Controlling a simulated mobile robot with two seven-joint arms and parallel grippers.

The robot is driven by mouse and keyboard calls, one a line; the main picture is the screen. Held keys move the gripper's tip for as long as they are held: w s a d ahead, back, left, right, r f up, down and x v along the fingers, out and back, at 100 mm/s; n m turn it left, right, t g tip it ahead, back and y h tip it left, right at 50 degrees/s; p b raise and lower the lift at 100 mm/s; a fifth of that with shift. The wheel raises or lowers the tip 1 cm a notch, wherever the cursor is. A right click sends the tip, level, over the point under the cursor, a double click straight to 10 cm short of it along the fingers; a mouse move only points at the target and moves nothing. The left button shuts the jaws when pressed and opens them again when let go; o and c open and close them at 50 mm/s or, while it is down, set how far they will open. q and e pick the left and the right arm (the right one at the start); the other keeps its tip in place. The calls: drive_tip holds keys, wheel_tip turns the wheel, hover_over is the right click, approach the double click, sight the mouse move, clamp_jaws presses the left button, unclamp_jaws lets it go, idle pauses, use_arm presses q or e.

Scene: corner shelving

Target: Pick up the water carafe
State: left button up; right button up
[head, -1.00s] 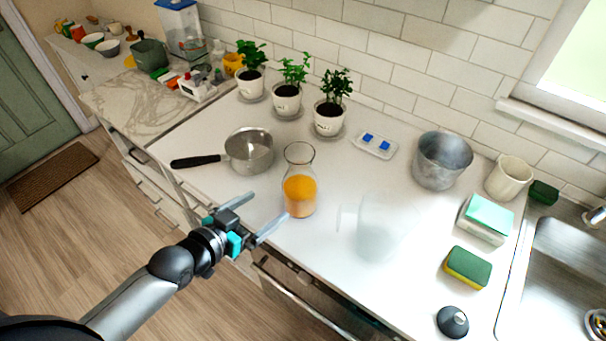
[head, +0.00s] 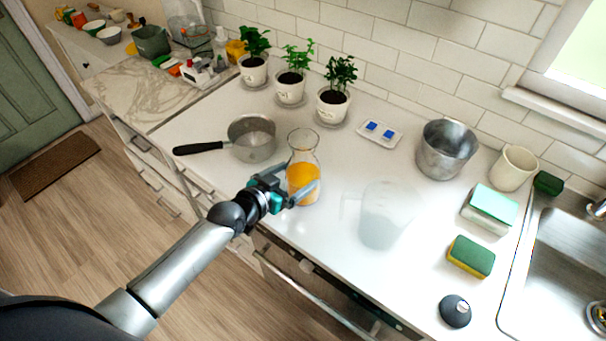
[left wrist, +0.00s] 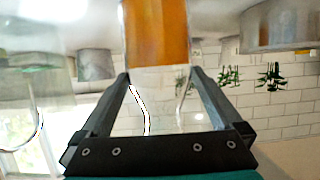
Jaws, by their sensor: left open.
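A clear glass carafe (head: 303,181) with orange liquid in its lower part stands upright near the counter's front edge. It also shows upside down in the left wrist view (left wrist: 157,35). My left gripper (head: 298,180) is open at the carafe. One finger crosses in front of its lower body and the other is partly hidden. In the left wrist view the two fingers (left wrist: 158,76) flank the carafe in the picture; contact is not clear. A faint, see-through pitcher (head: 383,217) stands to the right. My right gripper is not in view.
A saucepan (head: 252,139) with a black handle stands left of the carafe. Several potted plants (head: 333,105) line the wall. A metal pot (head: 443,150), sponges (head: 470,256), a dark round lid (head: 454,311) and the sink (head: 565,270) are to the right.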

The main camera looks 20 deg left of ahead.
use_arm(q)
drive_tip(key=shift+x, duration=1.95)
clamp_jaws()
drive_tip(key=shift+w+r, duration=0.1)
drive_tip(key=shift+r, duration=0.15)
